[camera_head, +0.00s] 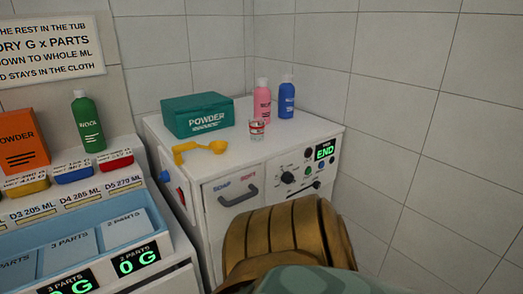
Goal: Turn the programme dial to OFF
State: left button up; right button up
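The black programme dial (288,177) is on the front control panel of the white washing machine (325,135), at the right of the picture. Pale marks surround it, but they are too small to read, and so is the dial's pointing direction. A display (325,151) above and right of the dial shows END in green. Neither of my grippers shows, so nothing visible is touching the dial.
A ribbed bronze shape (285,240) stands close in the bottom middle, hiding the machine's lower front. A dark drawer handle (239,197) is left of the dial. A teal powder box (197,115), pink bottle (262,105) and blue bottle (287,100) stand on top.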

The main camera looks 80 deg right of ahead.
aim_at(287, 178)
jog(key=z, duration=3.15)
